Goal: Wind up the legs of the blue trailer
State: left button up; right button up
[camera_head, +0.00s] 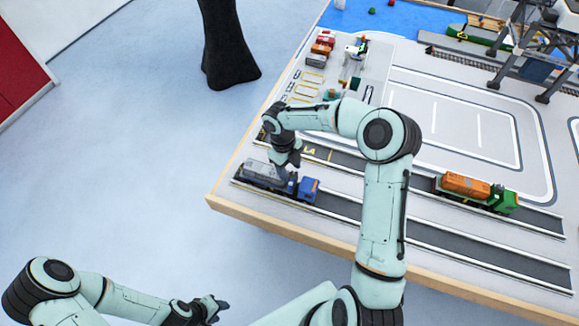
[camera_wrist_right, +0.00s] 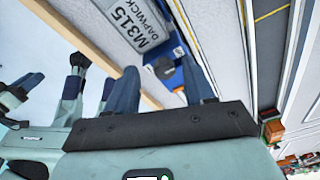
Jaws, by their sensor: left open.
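The blue trailer carries a grey tank (camera_head: 264,172) and stands on the road strip near the table's left corner, behind a blue cab (camera_head: 308,189). My right gripper (camera_head: 292,160) is above the trailer, over its cab end. In the right wrist view, the right fingers (camera_wrist_right: 160,88) are apart, with a dark round knob (camera_wrist_right: 164,68) on the blue trailer frame (camera_wrist_right: 174,74) showing between them. I cannot tell if they touch it. The legs are not clearly visible. My left gripper (camera_head: 212,308) is open and empty, off the table at lower left.
An orange and green truck (camera_head: 470,190) stands on the same table to the right. Containers (camera_head: 322,46) and a crane (camera_head: 530,45) stand further back. The wooden table edge (camera_head: 290,232) runs close to the trailer.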

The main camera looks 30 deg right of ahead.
jog(key=shift+r, duration=0.1)
notch_tip(320, 180, up, 13)
jog(key=w+a, duration=0.1)
jog(key=shift+w, duration=0.4)
pick_arm(q)
jog(key=shift+s, duration=0.15)
dwell(0.4)
